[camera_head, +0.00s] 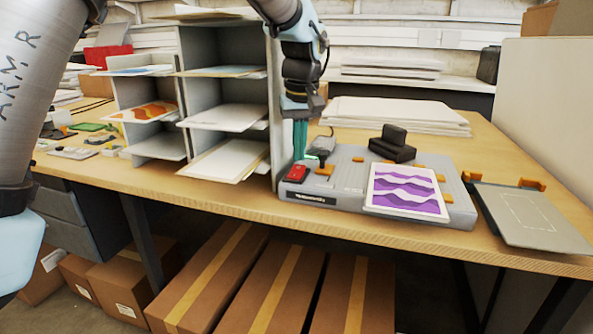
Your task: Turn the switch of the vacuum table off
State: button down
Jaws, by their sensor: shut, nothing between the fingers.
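The vacuum table (345,196) is a flat grey unit on the wooden bench, with a label on its front edge. A red part (297,173), which looks like its switch, sits at its left front corner. Its on or off position is too small to tell. My gripper (299,155) points straight down with its green fingers shut and empty. The fingertips appear just above or behind the red part; I cannot tell whether they touch it. A print with purple and white waves (404,190) lies on the right half of the vacuum table.
Small orange clips sit around the vacuum table, with a black block (393,146) at its back. A grey-green device (321,145) stands right of my fingers. A grey shelf rack (281,120) stands close on the left. A grey board (530,216) lies at right. Cardboard boxes fill the floor below.

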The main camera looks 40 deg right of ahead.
aim_at(300, 167)
jog(key=shift+f+b, duration=0.45)
jog(key=shift+f, duration=0.5)
dwell(0.4)
jog(key=shift+r+p, duration=3.15)
jog(key=shift+r, duration=0.45)
jog(key=shift+s+f, duration=0.1)
jog(key=shift+s, duration=0.05)
